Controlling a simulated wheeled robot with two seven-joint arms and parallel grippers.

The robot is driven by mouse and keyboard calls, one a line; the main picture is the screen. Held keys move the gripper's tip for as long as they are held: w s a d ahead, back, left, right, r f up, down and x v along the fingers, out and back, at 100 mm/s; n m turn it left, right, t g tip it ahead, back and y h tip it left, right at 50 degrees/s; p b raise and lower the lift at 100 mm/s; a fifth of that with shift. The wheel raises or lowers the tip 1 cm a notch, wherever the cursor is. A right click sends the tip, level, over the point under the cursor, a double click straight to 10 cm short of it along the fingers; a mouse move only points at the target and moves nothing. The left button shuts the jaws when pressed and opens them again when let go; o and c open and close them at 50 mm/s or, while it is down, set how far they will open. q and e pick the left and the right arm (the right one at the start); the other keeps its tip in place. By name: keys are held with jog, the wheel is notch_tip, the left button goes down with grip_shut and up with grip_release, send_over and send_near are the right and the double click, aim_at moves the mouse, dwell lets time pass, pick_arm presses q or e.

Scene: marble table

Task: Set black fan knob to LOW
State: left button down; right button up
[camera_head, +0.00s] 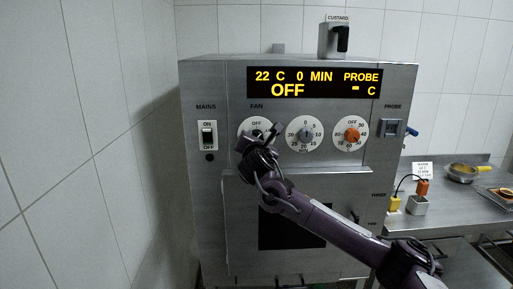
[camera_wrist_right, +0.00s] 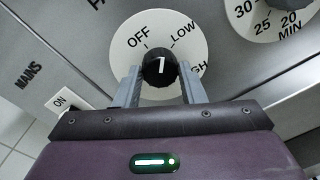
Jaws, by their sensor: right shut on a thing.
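The black fan knob (camera_wrist_right: 160,66) sits at the middle of a white dial marked OFF, LOW and a partly hidden HIGH. Its white pointer line stands nearly upright in the right wrist view, between the OFF and LOW marks. My right gripper (camera_wrist_right: 160,82) is shut on the knob, one finger on each side. In the head view my right gripper (camera_head: 262,141) covers the lower part of the fan dial (camera_head: 256,125). My left gripper is not in view.
The steel oven panel has a mains switch (camera_head: 207,137) left of the fan dial, and a timer dial (camera_head: 305,134) and orange-knobbed dial (camera_head: 351,134) to its right. The display (camera_head: 315,82) reads OFF. A tiled wall stands close on the left.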

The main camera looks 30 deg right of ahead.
jog(key=shift+m+b, duration=1.2)
jog(key=shift+m, duration=1.4)
jog(key=shift+y, duration=0.3)
jog(key=o, duration=1)
jog(key=shift+b+v, duration=1.65)
jog(key=shift+v, duration=2.2)
